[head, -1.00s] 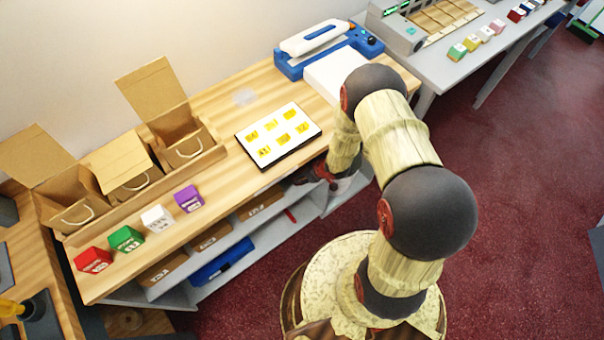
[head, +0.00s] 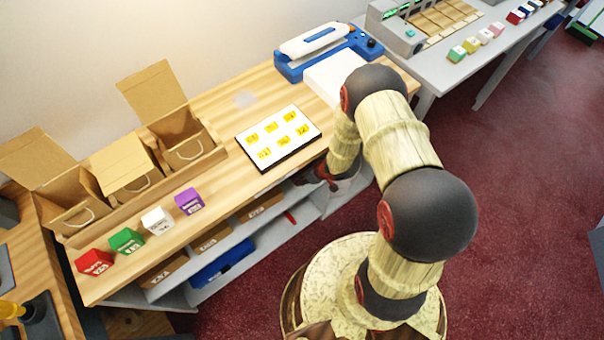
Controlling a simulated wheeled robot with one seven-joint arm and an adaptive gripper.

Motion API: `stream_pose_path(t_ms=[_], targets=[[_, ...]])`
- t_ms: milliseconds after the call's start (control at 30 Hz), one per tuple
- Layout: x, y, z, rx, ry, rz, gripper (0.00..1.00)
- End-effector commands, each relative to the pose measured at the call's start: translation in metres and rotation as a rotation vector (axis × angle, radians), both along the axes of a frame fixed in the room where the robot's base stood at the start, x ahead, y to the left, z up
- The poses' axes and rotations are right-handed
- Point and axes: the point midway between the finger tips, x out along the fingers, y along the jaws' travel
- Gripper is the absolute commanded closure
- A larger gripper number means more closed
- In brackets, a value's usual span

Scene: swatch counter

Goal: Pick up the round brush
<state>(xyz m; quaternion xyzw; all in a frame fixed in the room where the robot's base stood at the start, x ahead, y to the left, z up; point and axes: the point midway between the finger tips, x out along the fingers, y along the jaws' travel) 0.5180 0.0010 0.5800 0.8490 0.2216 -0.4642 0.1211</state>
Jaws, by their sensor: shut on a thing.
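My gripper (head: 323,178) shows only in part, as small dark red and black pieces at the front edge of the wooden counter, low beside the shelves. My own arm covers much of the area around it. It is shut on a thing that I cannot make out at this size. I cannot pick out a round brush with certainty anywhere in the head view.
The wooden counter (head: 225,105) bears a board with yellow labels (head: 291,146), a blue and white machine (head: 325,48), open cardboard boxes (head: 190,150) and several coloured blocks (head: 190,200). Shelves with a blue bin (head: 222,263) lie below. Red carpet (head: 520,150) is clear at the right.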

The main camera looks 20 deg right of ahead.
Motion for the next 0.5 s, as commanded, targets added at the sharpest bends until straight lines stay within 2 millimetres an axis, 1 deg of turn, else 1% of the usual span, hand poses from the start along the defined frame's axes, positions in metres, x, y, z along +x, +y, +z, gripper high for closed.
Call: stream_pose_path(t_ms=[200, 267, 367, 500], targets=[[0.0, 0.0, 0.031, 0.0, -0.001, 0.0, 0.78], [-0.009, -0.003, 0.039, 0.001, -0.001, -0.002, 0.78], [-0.022, -0.008, 0.057, 0.0, -0.001, -0.003, 0.78], [-0.044, -0.015, 0.085, 0.0, -0.001, -0.003, 0.78]])
